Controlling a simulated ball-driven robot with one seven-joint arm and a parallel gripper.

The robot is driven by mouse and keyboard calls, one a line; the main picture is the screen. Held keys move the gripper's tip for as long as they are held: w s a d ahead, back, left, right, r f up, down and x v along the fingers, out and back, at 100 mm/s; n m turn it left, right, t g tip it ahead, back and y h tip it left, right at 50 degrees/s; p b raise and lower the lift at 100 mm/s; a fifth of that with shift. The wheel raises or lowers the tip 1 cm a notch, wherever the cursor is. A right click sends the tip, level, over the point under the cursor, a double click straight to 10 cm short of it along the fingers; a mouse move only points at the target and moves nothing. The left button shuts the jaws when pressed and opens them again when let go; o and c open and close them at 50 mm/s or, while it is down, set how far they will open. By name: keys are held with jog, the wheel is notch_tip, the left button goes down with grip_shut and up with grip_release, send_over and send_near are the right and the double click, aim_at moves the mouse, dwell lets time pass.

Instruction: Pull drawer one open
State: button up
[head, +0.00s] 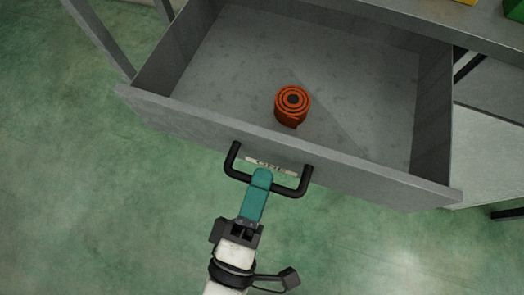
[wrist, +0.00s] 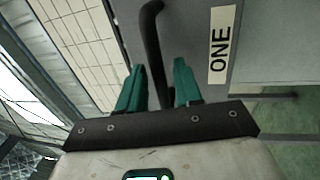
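Drawer one (head: 290,152) stands well open, its grey front pulled out from the bench. The drawer's black handle (head: 235,160) is a bar on that front, and a label beside it reads "ONE" in the wrist view (wrist: 221,45). My gripper (head: 262,178) has teal fingers at the middle of the handle. In the wrist view the handle (wrist: 151,40) runs down between my two fingers (wrist: 160,85), which are close about it. Its part between the fingers is partly hidden.
An orange coiled roll (head: 292,105) lies in the drawer. The grey bench top (head: 420,12) is above the drawer, with a green object (head: 514,8) at its corner. A lower shelf (head: 490,150) is at right. The green floor in front of the drawer is clear.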

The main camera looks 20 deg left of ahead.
jog(key=s+f, duration=0.1)
jog(key=s, duration=0.8)
jog(key=shift+s+a+f, duration=0.15)
jog(key=shift+s+f, duration=0.2)
jog(key=shift+f, duration=0.05)
